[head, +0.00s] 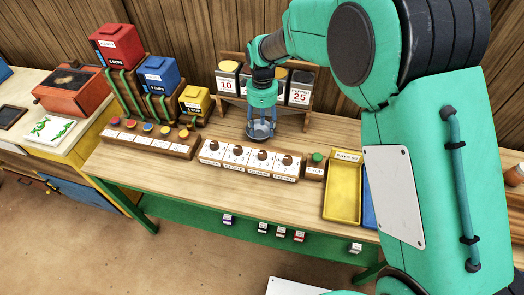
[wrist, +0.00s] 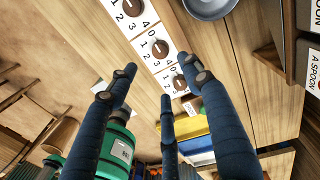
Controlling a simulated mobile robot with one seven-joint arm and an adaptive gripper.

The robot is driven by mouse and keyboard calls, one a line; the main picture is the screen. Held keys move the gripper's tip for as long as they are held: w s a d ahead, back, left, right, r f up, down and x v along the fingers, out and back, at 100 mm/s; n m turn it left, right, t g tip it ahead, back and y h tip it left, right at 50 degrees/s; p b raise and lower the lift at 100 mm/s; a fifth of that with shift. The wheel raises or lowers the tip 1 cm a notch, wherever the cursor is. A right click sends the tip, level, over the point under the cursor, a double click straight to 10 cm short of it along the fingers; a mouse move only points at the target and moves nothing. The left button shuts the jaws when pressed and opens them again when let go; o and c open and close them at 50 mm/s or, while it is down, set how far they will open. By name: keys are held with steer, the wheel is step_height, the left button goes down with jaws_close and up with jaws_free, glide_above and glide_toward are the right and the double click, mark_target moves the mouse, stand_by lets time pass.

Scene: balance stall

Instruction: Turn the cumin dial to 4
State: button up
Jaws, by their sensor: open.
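A white dial panel (head: 250,162) with several brown knobs, each ringed by numbers, stands on the wooden table. The small labels below the knobs are too blurred for me to tell which one is cumin. Three of the knobs show in the wrist view: one at the top (wrist: 133,8), one in the middle (wrist: 160,48) and one lower (wrist: 180,82). My gripper (head: 261,132) is open and empty, with its fingers pointing down behind the panel. In the wrist view, its spread blue fingers (wrist: 165,95) frame the lower knob without visibly touching it.
A grey round dish (wrist: 210,6) lies near the panel. A row of coloured buttons (head: 148,128) is at left. A green button (head: 317,157) and a yellow tray (head: 342,200) are at right. The table front is clear.

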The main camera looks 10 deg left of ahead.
mark_target(262, 153)
steer(key=f, duration=0.4)
steer(key=f+b, duration=0.1)
steer(key=f, duration=0.4)
steer(key=s+f, duration=0.1)
steer(key=f, duration=0.3)
steer(key=shift+d+f+b, duration=0.15)
steer(key=shift+f+b, duration=0.15)
steer(key=shift+f, duration=0.05)
steer(key=c, duration=1.1)
